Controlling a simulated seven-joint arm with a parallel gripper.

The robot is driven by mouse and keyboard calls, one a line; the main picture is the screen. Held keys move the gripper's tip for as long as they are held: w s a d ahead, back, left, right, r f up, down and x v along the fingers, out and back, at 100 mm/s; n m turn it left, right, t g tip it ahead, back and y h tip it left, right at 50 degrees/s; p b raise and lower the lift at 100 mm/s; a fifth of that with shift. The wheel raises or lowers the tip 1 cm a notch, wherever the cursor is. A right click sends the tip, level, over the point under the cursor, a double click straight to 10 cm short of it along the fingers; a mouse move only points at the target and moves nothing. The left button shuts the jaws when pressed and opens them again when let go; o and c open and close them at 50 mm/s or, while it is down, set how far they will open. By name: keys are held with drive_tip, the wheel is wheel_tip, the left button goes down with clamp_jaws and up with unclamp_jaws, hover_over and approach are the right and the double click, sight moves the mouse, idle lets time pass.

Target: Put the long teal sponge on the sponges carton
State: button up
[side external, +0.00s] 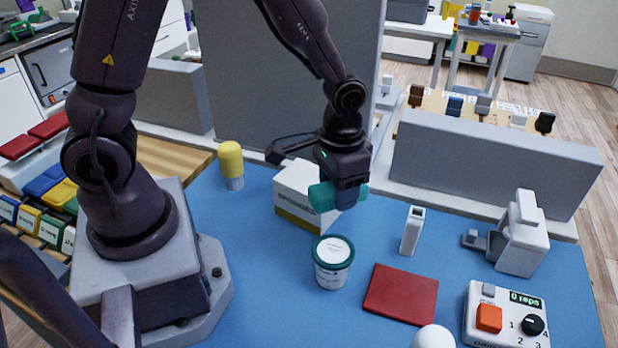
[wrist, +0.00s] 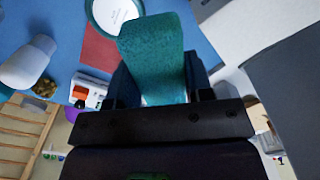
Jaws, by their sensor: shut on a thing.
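The long teal sponge (side external: 323,197) is held crosswise in my gripper (side external: 338,190), with an end sticking out on each side. In the wrist view the teal sponge (wrist: 152,55) fills the space between the fingers (wrist: 158,85). The white sponges carton (side external: 293,195) stands on the blue table top, just behind and left of the sponge in the side view. The sponge and gripper hide part of the carton's right side. I cannot tell whether the sponge touches the carton. In the wrist view, a white surface at upper right (wrist: 228,28) may be the carton.
A white tub with a green lid (side external: 333,262) stands in front of the carton. A yellow-capped bottle (side external: 231,164) is left of it. A red pad (side external: 401,294), a slim white box (side external: 412,231) and a counter device (side external: 507,315) are to the right. Grey panels (side external: 490,170) bound the back.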

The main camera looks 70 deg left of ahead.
sight(309, 177)
drive_tip(key=a+n, duration=0.3)
drive_tip(key=a, duration=0.1)
drive_tip(key=a+n, duration=0.3)
drive_tip(key=a, duration=0.1)
drive_tip(key=a+n, duration=0.3)
drive_tip(key=a, duration=0.1)
drive_tip(key=shift+r, duration=0.25)
drive_tip(key=shift+f, duration=2.15)
drive_tip(key=shift+f, duration=0.15)
drive_tip(key=o, duration=0.9)
